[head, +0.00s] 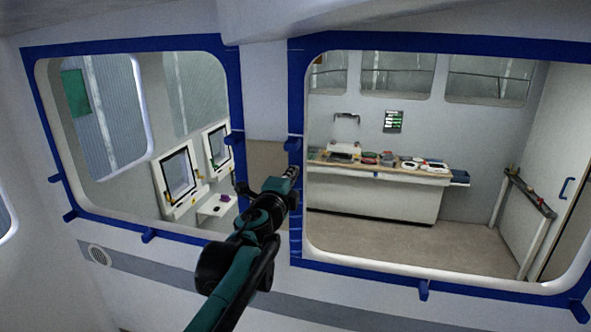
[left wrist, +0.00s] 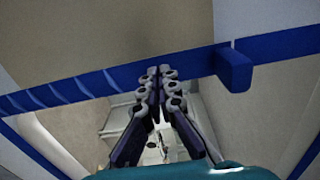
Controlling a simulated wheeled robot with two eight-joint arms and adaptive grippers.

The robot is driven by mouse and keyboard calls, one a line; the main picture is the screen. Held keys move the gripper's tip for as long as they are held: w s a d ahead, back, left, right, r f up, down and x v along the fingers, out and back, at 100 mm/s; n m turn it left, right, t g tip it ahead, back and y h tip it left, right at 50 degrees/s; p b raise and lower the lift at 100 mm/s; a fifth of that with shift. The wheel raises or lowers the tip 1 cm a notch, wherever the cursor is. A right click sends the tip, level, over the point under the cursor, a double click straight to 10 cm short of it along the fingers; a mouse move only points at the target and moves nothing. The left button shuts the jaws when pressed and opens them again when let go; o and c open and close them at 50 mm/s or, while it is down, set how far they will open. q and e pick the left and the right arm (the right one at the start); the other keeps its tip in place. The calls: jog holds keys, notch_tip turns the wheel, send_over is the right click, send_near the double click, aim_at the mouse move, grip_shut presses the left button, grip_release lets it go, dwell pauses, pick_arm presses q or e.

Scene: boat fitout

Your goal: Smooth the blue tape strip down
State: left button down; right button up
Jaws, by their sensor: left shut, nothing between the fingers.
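The blue tape strip (head: 296,240) runs down the left edge of the right window, with thin crosswise ridges on its lower part. In the left wrist view the strip (left wrist: 120,76) crosses the picture, with several ridges on its left part and a smoother stretch toward the middle. My left gripper (head: 291,173) is shut and empty, its fingertips at the strip about halfway down the window. In the left wrist view the closed fingertips (left wrist: 161,72) overlap the strip's edge; I cannot tell whether they touch it. My right gripper is not in view.
Blue tape also frames the left window (head: 140,135), with several tabs sticking out. A blue tab (left wrist: 235,70) stands out from the strip near my left fingertips. Through the right window a counter (head: 370,200) with loose items shows. A round vent (head: 99,256) sits low on the left wall.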

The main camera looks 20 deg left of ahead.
aim_at(295, 186)
pick_arm(q)
jog(key=shift+w+f+b, duration=0.15)
jog(key=shift+f+b, duration=1.05)
jog(key=shift+f, duration=0.45)
jog(key=shift+f+b, duration=0.75)
jog(key=shift+f, duration=0.2)
jog(key=shift+r, duration=0.1)
jog(key=shift+s, duration=0.2)
jog(key=shift+w+f+b, duration=0.2)
jog(key=shift+f+b, duration=0.8)
jog(key=shift+f, duration=0.65)
